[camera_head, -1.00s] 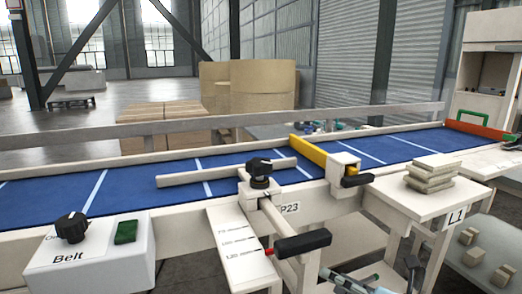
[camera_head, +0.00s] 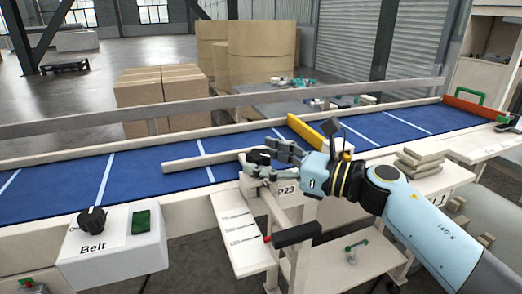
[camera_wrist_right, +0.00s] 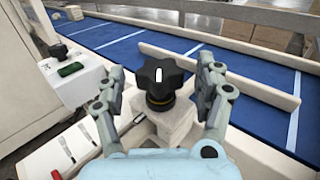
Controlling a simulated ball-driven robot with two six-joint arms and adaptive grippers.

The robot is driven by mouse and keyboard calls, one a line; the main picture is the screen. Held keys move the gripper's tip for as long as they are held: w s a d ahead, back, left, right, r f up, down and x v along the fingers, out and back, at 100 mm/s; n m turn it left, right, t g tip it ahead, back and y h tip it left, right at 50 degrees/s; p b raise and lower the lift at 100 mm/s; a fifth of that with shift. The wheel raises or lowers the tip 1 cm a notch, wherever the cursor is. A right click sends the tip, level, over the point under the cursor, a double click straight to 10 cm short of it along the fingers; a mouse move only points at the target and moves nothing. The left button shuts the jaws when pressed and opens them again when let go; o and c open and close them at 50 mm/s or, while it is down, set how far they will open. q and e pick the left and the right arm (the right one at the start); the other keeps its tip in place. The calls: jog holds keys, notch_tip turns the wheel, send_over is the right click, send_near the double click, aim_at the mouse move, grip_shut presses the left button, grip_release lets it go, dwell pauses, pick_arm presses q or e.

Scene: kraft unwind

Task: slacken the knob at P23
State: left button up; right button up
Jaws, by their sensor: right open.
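The black knob at P23 (camera_wrist_right: 160,80) stands on a cream block, with a white mark on its top and a brass-coloured ring under it. My right gripper (camera_head: 270,162) is over the P23 post, beside the P23 label (camera_head: 286,190). In the right wrist view its two open fingers (camera_wrist_right: 160,88) stand on either side of the knob, with a visible gap to each. My left gripper is in neither view now.
The blue belt (camera_head: 60,188) runs behind the post, with a cream guide bar (camera_head: 190,162) across it. A black-gripped handle (camera_head: 297,235) sticks out below. The Belt control box (camera_head: 115,252) stands left, and stacked blocks (camera_head: 418,163) lie right.

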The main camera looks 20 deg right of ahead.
jog(key=shift+w+a, duration=0.35)
jog(key=shift+c, duration=0.2)
jog(key=c, duration=1.2)
jog(key=n+g+y+b, duration=0.1)
jog(key=n+g+b, duration=0.1)
jog(key=b, duration=0.3)
jog(key=n+g+y+b, duration=0.2)
jog(key=g+b, duration=0.2)
jog(key=b, duration=0.2)
jog(key=n+g+y+b, duration=0.2)
jog(key=g+b, duration=0.1)
jog(key=b, duration=0.3)
jog(key=shift+w+f+n, duration=0.15)
jog(key=shift+f+n, duration=0.25)
jog(key=shift+r+n+g+y+b, duration=0.15)
jog(key=shift+n+g+y+b, duration=0.15)
jog(key=shift+g+b, duration=0.3)
